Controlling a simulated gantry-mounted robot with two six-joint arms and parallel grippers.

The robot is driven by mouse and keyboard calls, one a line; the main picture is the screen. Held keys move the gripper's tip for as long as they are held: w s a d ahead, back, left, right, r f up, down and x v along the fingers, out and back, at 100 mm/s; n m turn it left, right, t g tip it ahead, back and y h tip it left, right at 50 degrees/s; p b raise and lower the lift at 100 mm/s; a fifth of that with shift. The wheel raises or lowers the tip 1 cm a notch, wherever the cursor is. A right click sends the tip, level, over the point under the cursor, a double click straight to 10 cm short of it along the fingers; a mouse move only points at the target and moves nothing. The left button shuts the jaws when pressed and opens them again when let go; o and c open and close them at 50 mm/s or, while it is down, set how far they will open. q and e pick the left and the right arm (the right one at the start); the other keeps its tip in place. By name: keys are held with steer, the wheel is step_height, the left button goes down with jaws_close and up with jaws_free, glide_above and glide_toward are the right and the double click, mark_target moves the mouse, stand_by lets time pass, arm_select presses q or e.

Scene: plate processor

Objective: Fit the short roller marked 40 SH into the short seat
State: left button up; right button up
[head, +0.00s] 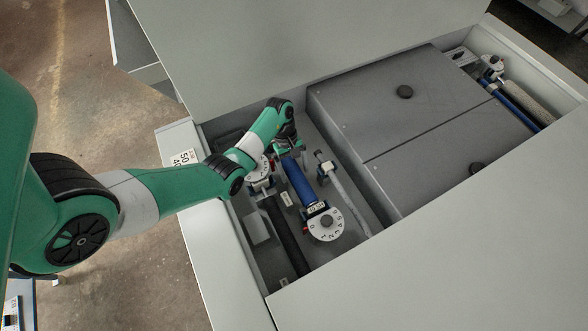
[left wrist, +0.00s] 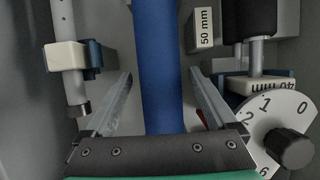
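A blue roller (head: 298,180) lies in the narrow bay of the machine, with a dial (head: 326,223) at its near end. My left gripper (head: 289,148) is down at its far end. In the left wrist view the blue roller (left wrist: 157,40) runs between the two fingers of my left gripper (left wrist: 160,78), which stand apart with a small gap on each side. A black roller (head: 286,233) lies to the left; its holder (left wrist: 262,87) is marked 40 MM. My right gripper is not in view.
A slim pale rod (head: 345,187) in a bracket (left wrist: 68,56) lies right of the blue roller. A 50 mm label (left wrist: 202,28) and a numbered dial (left wrist: 278,130) sit close by. Large grey covers (head: 390,110) and bay walls bound the space. Another blue roller (head: 512,103) lies far right.

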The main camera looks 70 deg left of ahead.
arm_select(q)
steer(key=shift+r, duration=0.2)
steer(key=p+v, duration=0.2)
steer(key=v, duration=0.5)
steer(key=shift+w+r, duration=0.1)
steer(key=p+v, duration=0.4)
steer(key=v, duration=0.1)
